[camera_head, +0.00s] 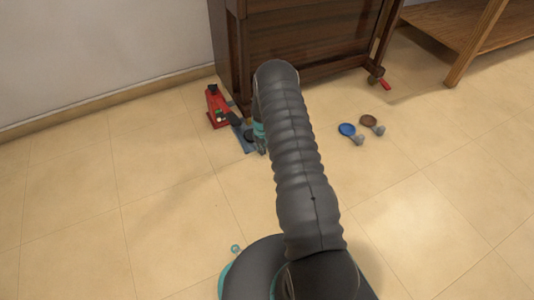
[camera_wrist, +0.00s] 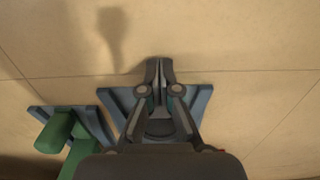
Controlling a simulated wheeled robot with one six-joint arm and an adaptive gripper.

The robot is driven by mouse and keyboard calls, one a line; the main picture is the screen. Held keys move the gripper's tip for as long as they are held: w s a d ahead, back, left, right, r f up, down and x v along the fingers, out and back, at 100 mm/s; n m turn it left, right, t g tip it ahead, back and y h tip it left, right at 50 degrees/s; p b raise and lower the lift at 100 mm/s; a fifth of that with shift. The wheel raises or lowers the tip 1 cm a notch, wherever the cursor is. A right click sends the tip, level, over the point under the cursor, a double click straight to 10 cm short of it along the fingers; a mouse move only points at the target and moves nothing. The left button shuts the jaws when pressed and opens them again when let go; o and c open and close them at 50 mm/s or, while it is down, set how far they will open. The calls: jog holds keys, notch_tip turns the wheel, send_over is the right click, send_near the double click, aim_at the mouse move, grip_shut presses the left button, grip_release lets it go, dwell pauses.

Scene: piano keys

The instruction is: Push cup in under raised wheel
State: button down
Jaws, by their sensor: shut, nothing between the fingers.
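My gripper (camera_wrist: 159,66) is shut and empty, low over the floor. In the head view it is mostly hidden behind my arm. A blue-grey piece with sloped sides (camera_wrist: 196,103) lies under and around the fingers in the wrist view. A dark round shape (camera_wrist: 159,128) shows between the finger bases; I cannot tell whether it is a cup. In the head view a blue-grey piece (camera_head: 240,142) lies by the piano's near left corner. A blue cup (camera_head: 347,129) and a brown cup (camera_head: 369,120) lie on open floor to the right. The raised wheel is not clearly visible.
The dark wooden piano (camera_head: 325,38) stands at the back. A red jack-like device (camera_head: 215,106) sits at its left corner. A green part (camera_wrist: 57,130) is left of my gripper. A wooden bench (camera_head: 470,30) stands at right. Front floor is clear.

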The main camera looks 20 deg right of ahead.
jog(key=shift+w+a, duration=0.1)
jog(key=shift+w, duration=2.95)
jog(key=shift+s, duration=0.2)
jog(key=shift+s+r, duration=0.1)
jog(key=shift+s, duration=0.05)
notch_tip(320, 180, up, 10)
jog(key=p, duration=0.3)
jog(key=shift+p, duration=0.3)
jog(key=s+a+f+m+g, duration=0.1)
jog(key=s+f+g, duration=0.1)
jog(key=s, duration=0.4)
jog(key=s+a+r+t+p, duration=0.2)
jog(key=s+a+r, duration=0.2)
jog(key=s+r, duration=0.8)
jog(key=s+a+r+t+p, duration=0.2)
jog(key=s+a+r, duration=0.3)
jog(key=s+r, duration=0.8)
jog(key=s+a+r+t+p, duration=0.3)
jog(key=s+r, duration=0.9)
jog(key=r, duration=1.9)
jog(key=shift+s+a+n+t, duration=0.25)
jog(key=shift+a+n+t, duration=0.05)
jog(key=shift+a, duration=0.75)
